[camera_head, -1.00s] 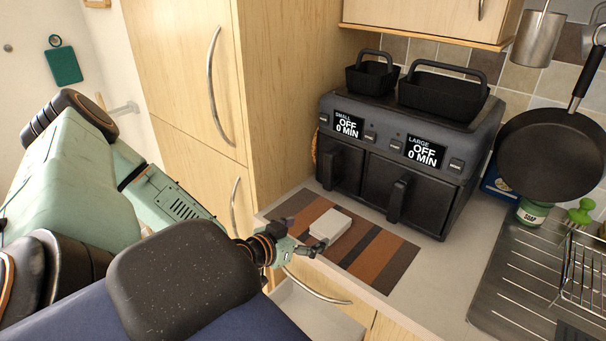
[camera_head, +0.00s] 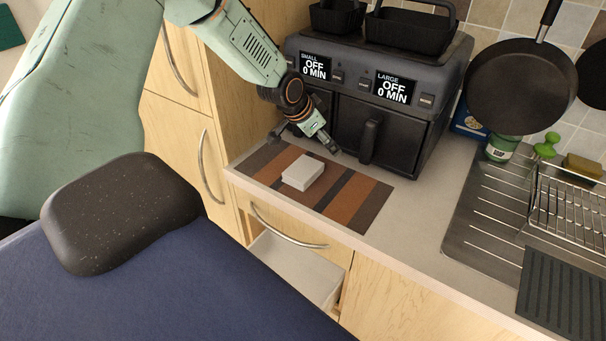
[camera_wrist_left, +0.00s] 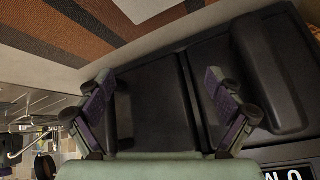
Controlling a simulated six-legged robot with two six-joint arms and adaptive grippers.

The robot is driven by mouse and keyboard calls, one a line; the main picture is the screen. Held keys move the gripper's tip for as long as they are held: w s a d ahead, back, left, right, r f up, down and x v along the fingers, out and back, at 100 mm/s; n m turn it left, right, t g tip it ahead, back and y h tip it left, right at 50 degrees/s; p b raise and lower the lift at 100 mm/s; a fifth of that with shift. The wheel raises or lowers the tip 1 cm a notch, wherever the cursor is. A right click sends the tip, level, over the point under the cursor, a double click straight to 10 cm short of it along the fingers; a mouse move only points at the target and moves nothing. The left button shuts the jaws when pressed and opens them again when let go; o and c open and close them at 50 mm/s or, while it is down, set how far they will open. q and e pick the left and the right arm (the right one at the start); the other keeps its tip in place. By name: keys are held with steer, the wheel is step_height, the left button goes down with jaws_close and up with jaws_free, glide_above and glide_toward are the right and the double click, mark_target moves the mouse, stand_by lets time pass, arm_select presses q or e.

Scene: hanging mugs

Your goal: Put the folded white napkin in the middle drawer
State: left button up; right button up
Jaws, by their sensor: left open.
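The folded white napkin (camera_head: 303,172) lies on a striped mat (camera_head: 263,158) on the counter. Its pale edge also shows at the top of the left wrist view (camera_wrist_left: 146,8). My left gripper (camera_head: 318,143) is behind the napkin, between it and the air fryer, apart from the napkin. In the left wrist view its two fingers are spread (camera_wrist_left: 162,100) with nothing held between them. A drawer (camera_head: 292,270) stands pulled out below a closed drawer front with a curved handle (camera_head: 290,232); its visible inside is pale and looks empty. My right gripper is out of view.
A dark two-drawer air fryer (camera_head: 395,110) stands close behind the mat and my left gripper. A tall wooden cupboard (camera_head: 180,125) rises at the left. A sink drainer with a wire rack (camera_head: 570,205) is at the right. The counter strip right of the mat is clear.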

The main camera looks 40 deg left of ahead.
arm_select(q)
steer(key=r+n+g, duration=0.1)
steer(key=g, duration=0.1)
steer(key=n+g, duration=0.4)
steer(key=g, duration=0.1)
glide_toward(304, 168)
steer(key=shift+s+d+f+y, duration=0.3)
steer(key=shift+s+f, duration=0.15)
steer(key=shift+s, duration=0.2)
steer(key=shift+s+f, duration=0.1)
steer(key=shift+s, duration=0.05)
steer(key=shift+w+a+f, duration=0.1)
steer(key=shift+w+f, duration=0.2)
steer(key=shift+f, duration=1)
steer(key=shift+w+f, duration=0.3)
steer(key=shift+f, duration=0.95)
steer(key=shift+w+a+f, duration=0.1)
steer(key=shift+w+f, duration=0.2)
steer(key=shift+f, duration=1)
steer(key=shift+c, duration=0.3)
steer(key=shift+r, duration=0.15)
steer(key=c, duration=1.3)
